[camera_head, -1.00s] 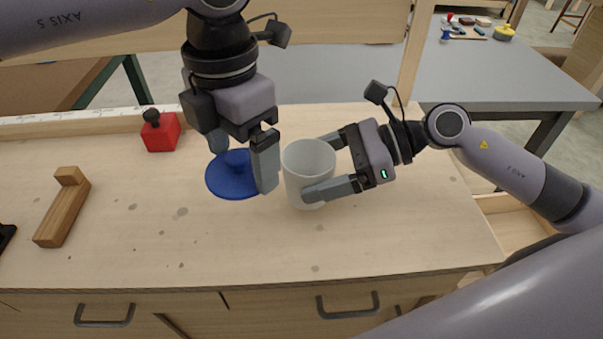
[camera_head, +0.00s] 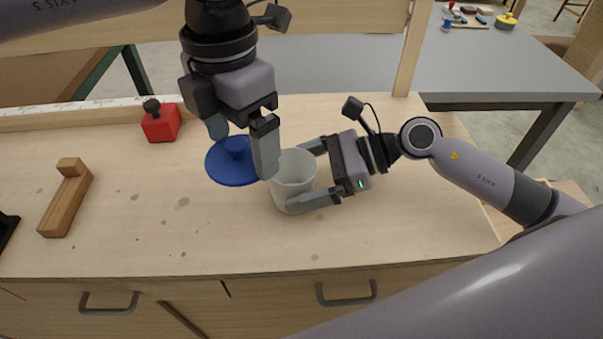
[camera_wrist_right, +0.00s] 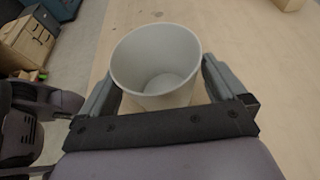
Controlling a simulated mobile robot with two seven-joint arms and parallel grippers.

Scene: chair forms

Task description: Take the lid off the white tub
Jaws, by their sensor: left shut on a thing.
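The white tub (camera_head: 293,181) has its top uncovered and looks empty inside. It stands upright on the wooden bench, and it also shows in the right wrist view (camera_wrist_right: 157,62). The round blue lid (camera_head: 228,166) is off the tub, just left of it. My left gripper (camera_head: 243,142) points down over the lid and is shut on it, seemingly by its knob; the grip itself is partly hidden by the fingers. My right gripper (camera_head: 316,173) reaches in from the right, level, with one finger on each side of the tub. Its fingers look slightly apart from the tub wall.
A red block with a black knob (camera_head: 160,124) stands at the back left of the bench (camera_head: 170,235). A wooden L-shaped piece (camera_head: 66,200) lies at the left. The bench front is clear. A grey table (camera_head: 500,75) stands behind at the right.

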